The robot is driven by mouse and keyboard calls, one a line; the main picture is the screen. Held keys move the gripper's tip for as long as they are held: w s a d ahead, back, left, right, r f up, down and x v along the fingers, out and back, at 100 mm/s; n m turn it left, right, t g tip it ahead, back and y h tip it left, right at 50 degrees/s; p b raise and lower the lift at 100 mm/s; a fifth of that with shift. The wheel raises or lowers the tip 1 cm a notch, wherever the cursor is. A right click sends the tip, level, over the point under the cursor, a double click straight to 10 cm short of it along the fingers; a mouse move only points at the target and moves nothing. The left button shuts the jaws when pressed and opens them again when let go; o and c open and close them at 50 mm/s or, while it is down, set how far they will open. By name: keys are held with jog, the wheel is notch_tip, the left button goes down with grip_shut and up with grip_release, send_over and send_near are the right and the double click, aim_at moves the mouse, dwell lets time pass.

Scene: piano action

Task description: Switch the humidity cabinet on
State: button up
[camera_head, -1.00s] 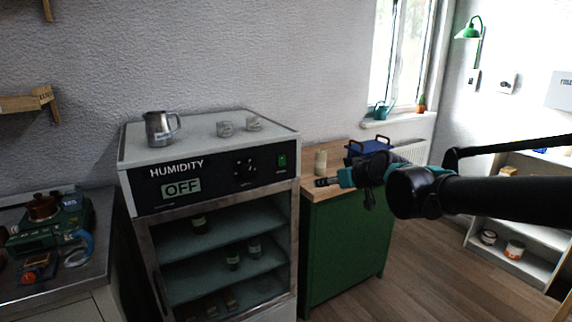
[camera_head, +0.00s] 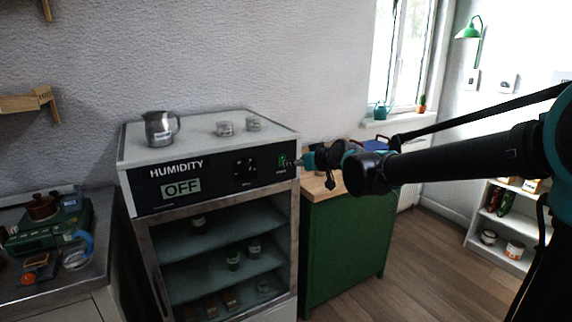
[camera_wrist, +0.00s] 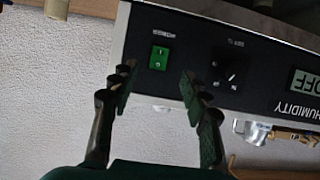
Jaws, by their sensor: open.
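The humidity cabinet (camera_head: 215,198) stands against the wall with shelves holding small jars. Its display (camera_head: 181,188) reads OFF. A green power switch (camera_head: 282,160) is at the right end of the black panel, beside a dark dial (camera_head: 244,167). My gripper (camera_head: 292,162) is at the right end of the panel, close to the switch. In the wrist view the panel appears upside down; the green switch (camera_wrist: 158,57) lies just ahead of the open, empty fingers of my gripper (camera_wrist: 157,90), between them. I cannot tell whether a fingertip touches the panel.
A metal pitcher (camera_head: 160,128) and two small jars (camera_head: 225,128) stand on the cabinet top. A green cupboard (camera_head: 345,240) with a wooden top stands right of the cabinet. A metal counter (camera_head: 100,262) with green equipment is on the left.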

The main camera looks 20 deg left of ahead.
aim_at(282, 163)
jog(key=x, duration=0.8)
jog(key=shift+c, duration=0.5)
